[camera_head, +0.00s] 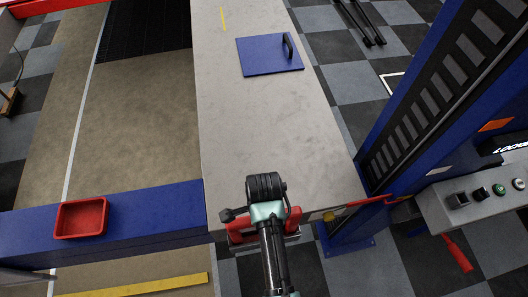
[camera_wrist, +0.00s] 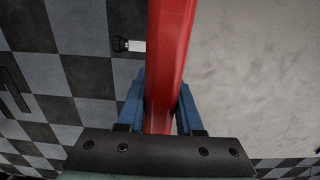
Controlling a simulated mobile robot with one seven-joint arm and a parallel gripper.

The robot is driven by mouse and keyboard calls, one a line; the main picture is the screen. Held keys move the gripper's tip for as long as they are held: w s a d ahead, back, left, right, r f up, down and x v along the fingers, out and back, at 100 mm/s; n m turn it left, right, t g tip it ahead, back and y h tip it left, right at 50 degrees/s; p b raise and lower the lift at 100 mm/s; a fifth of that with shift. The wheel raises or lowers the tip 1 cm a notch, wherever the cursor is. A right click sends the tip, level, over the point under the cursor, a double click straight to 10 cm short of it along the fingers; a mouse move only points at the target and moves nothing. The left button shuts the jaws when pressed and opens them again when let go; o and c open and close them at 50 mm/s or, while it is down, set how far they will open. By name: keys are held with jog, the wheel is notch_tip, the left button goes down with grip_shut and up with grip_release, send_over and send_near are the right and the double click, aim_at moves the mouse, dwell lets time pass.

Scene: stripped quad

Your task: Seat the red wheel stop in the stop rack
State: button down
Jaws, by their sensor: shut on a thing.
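My gripper (camera_wrist: 160,108) shows its blue fingers on both sides of a long red bar, the red wheel stop (camera_wrist: 170,55), and is shut on it. The bar runs up out of the wrist view, over the edge between grey surface and checkered floor. In the head view my gripper's wrist (camera_head: 266,200) is at the near end of the grey runway, and it hides the fingers. Red parts (camera_head: 294,218) show beside and under the wrist; I cannot tell which belong to the stop. I cannot clearly make out the stop rack.
A blue plate with a black handle (camera_head: 268,57) lies on the grey runway (camera_head: 255,120), otherwise largely clear. A red tray (camera_head: 64,220) sits on a blue beam (camera_head: 150,212) at left. A blue post (camera_head: 430,110) and a control box (camera_head: 475,205) stand at right.

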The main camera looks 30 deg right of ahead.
jog(key=shift+w+r, duration=0.1)
jog(key=shift+r, duration=0.15)
